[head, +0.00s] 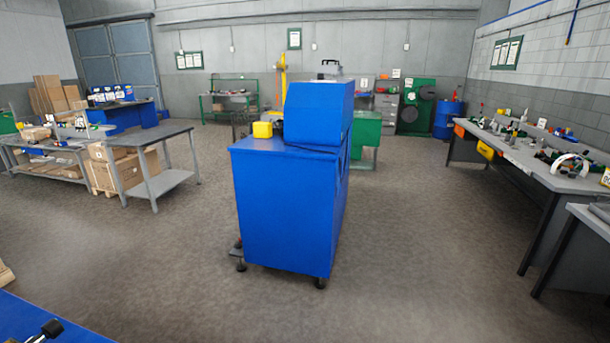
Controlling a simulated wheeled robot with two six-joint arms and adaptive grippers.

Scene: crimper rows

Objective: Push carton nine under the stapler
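Neither of my grippers shows in the head view. I cannot pick out carton nine, as no number is readable on any box. Several brown cardboard boxes (128,170) stand on a pallet by the grey table at the left. No machine is clearly marked as the stapler. A large blue machine (283,210) on small feet stands in the middle, its raised blue housing (318,112) turned so that its working side is hidden. A small yellow box (262,130) sits on its top.
A grey table (150,137) stands left and a long cluttered workbench (535,160) right. A blue barrel (447,120) stands at the back right. Open floor (430,240) lies around the blue machine.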

